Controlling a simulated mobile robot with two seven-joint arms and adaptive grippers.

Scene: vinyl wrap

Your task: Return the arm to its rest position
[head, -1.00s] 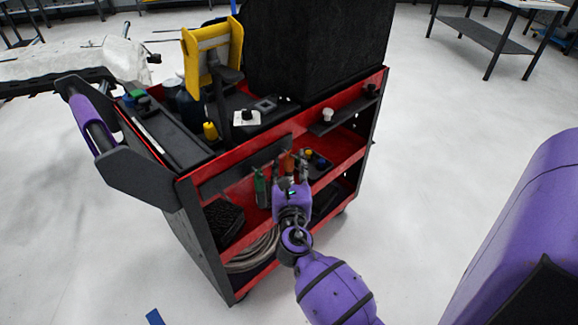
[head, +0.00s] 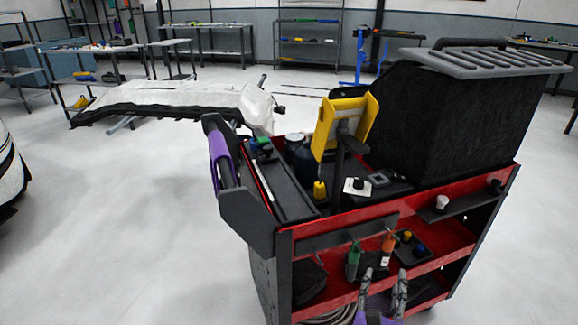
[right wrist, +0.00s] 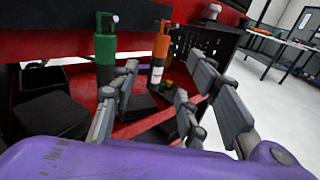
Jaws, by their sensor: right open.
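My right gripper (head: 384,281) is at the bottom of the head view, in front of the red and black cart's (head: 440,213) shelf side. Its fingers are apart with nothing between them. In the right wrist view the open fingers (right wrist: 160,80) point toward the shelf. A green bottle (head: 353,262) and an orange bottle (head: 388,248) stand on that shelf, apart from the fingers; they also show in the wrist view as the green bottle (right wrist: 106,45) and the orange bottle (right wrist: 158,48). My left gripper is not in view.
A pale panel (head: 215,97) lies on a stand behind. Open floor (head: 150,240) lies left of the cart.

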